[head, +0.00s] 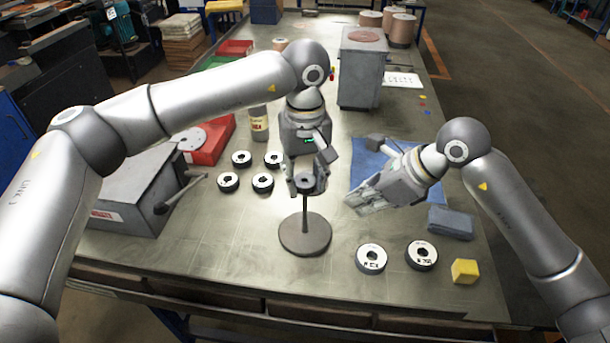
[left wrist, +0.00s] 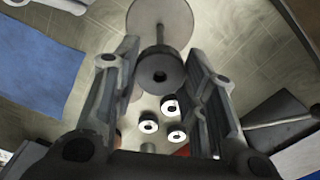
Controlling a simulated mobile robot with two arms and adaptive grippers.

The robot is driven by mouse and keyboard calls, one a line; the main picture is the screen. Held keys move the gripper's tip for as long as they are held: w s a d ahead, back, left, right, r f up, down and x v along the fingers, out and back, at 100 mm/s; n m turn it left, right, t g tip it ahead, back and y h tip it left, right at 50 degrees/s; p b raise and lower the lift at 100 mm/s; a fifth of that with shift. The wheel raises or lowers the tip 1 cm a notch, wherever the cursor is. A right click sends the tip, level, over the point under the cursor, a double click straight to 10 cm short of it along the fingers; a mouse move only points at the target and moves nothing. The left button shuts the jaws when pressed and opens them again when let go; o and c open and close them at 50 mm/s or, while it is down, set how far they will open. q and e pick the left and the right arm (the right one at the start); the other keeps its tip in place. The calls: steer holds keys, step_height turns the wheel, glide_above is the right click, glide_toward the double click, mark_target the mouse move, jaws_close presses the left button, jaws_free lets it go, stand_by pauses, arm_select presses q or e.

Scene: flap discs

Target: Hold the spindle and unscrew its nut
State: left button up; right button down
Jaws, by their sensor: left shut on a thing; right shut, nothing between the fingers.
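The spindle (head: 305,212) is a thin upright post on a round dark base (head: 305,238) near the middle of the bench. A dark round piece with a hole in its end (left wrist: 160,76) tops the post. My left gripper (head: 307,184) is over the post's top, with its fingers shut on this piece from both sides. The left wrist view looks down past the piece to the base (left wrist: 160,18). I cannot tell whether the piece is the nut or part of the spindle. My right gripper (head: 356,203) is shut and empty, to the right of the post.
Several black-and-white discs (head: 262,183) lie left of the spindle, and two more (head: 371,258) lie front right. A yellow block (head: 465,271) and a folded grey-blue cloth (head: 451,222) are near the right edge. A blue mat (head: 368,164) lies behind my right gripper.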

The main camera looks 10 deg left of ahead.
mark_target(305, 182)
arm_select(q)
steer(key=shift+r+p, duration=0.7)
steer(key=shift+r, duration=1.05)
steer(key=shift+f, duration=0.1)
